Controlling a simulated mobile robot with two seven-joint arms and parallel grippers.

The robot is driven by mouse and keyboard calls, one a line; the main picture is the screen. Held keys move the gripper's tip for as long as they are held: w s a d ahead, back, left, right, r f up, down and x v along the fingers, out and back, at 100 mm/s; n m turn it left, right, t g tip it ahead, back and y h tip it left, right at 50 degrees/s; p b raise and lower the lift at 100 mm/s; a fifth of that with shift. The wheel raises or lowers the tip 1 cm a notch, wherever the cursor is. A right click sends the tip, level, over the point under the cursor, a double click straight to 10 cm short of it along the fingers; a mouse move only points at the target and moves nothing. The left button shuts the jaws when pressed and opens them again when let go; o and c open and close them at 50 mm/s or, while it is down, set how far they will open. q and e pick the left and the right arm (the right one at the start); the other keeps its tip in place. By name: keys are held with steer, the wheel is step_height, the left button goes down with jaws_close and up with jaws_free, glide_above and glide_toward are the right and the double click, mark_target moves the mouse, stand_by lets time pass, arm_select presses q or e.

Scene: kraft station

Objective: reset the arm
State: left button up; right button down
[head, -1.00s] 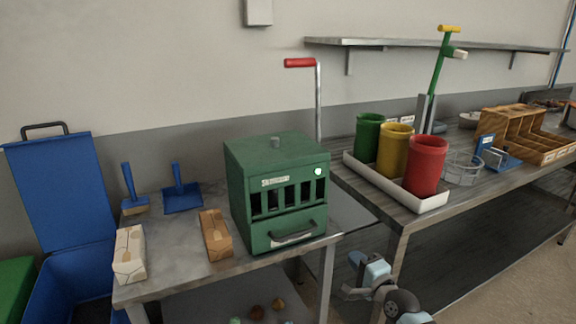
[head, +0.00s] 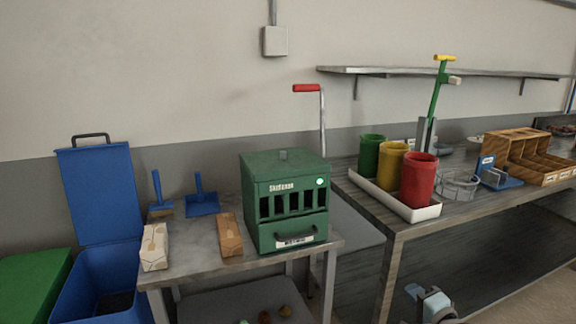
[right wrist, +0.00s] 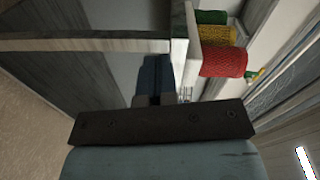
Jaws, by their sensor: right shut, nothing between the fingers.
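My right gripper (right wrist: 155,100) is shut and empty in the right wrist view, its dark fingers together in front of the metal table (right wrist: 90,43). In the head view only part of my right arm shows at the bottom right, beside the right table's front leg, and the fingertips are hard to make out there. It is low, below the tabletop, and apart from the objects on the tables. My left gripper is not in view.
A green slotted box (head: 285,200) stands on the left table (head: 205,262) with two paper packages. The right table (head: 365,205) carries green, yellow and red cups (head: 419,182) in a white tray (head: 425,213). A blue lidded bin (head: 97,192) stands at far left.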

steer(key=d+r+n+h, duration=0.1)
steer(key=d+r, duration=0.1)
steer(key=d, duration=0.6)
steer(key=s+a+f+n+g, duration=0.2)
steer(key=s+a+f+n, duration=0.15)
steer(key=s+f, duration=0.35)
steer(key=s+a+f+n+g, duration=0.2)
steer(key=s+f+n, duration=0.3)
steer(key=s, duration=0.3)
steer(key=s+a+f+n+g+h, duration=0.1)
steer(key=s+a+f+n, duration=0.3)
steer(key=s, duration=0.7)
steer(key=s+a+f+n+g, duration=0.1)
steer(key=s+n+g, duration=0.1)
steer(key=s+n, duration=0.65)
steer(key=a+r+m+t, duration=0.2)
steer(key=a+m, duration=0.5)
steer(key=a, duration=0.4)
arm_select(q)
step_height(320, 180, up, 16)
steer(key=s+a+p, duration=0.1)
steer(key=p, duration=2.2)
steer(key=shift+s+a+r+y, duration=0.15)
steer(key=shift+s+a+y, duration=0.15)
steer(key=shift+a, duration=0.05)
arm_select(e)
step_height(320, 180, up, 16)
steer(key=s+d, duration=0.1)
steer(key=shift+d+r, duration=0.15)
steer(key=shift+d, duration=0.15)
